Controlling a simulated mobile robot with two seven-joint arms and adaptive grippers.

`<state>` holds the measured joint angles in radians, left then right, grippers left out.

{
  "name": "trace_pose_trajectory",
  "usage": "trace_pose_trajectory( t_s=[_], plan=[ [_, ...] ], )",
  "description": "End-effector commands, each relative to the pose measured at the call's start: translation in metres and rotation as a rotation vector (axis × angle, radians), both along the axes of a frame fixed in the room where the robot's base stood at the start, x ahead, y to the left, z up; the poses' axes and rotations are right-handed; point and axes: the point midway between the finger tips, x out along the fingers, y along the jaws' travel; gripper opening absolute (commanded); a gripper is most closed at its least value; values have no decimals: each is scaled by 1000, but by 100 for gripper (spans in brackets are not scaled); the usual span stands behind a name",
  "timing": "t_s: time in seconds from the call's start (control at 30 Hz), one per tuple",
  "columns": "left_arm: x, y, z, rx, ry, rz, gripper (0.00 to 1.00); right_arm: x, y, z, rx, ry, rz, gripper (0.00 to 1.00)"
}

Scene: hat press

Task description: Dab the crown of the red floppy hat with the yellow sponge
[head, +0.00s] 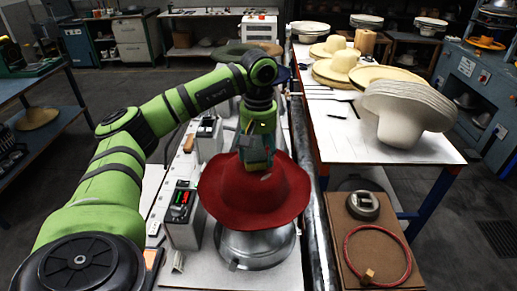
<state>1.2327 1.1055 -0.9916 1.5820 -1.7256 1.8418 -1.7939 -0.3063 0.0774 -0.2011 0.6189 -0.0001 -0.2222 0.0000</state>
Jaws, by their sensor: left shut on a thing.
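The red floppy hat (232,198) sits brim down on a round silver metal stand (255,248) in the lower middle of the head view. My left gripper (257,165) points down over the hat's crown from behind. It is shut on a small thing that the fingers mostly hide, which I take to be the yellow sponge. I cannot tell whether the sponge touches the crown. The crown's top is partly covered by the gripper. My right gripper is not in view.
Control boxes with buttons (183,216) stand left of the hat. A metal rail runs on its right. Further right, a table holds stacked cream hats (405,112).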

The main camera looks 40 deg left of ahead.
Motion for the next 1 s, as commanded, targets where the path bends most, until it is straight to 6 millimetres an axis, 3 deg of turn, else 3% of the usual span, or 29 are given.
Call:
trace_pose_trajectory(
  t_s=[1.0],
  plan=[
    [0, 0, -6, 0, 0, 0, 45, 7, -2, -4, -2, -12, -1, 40]
  ],
)
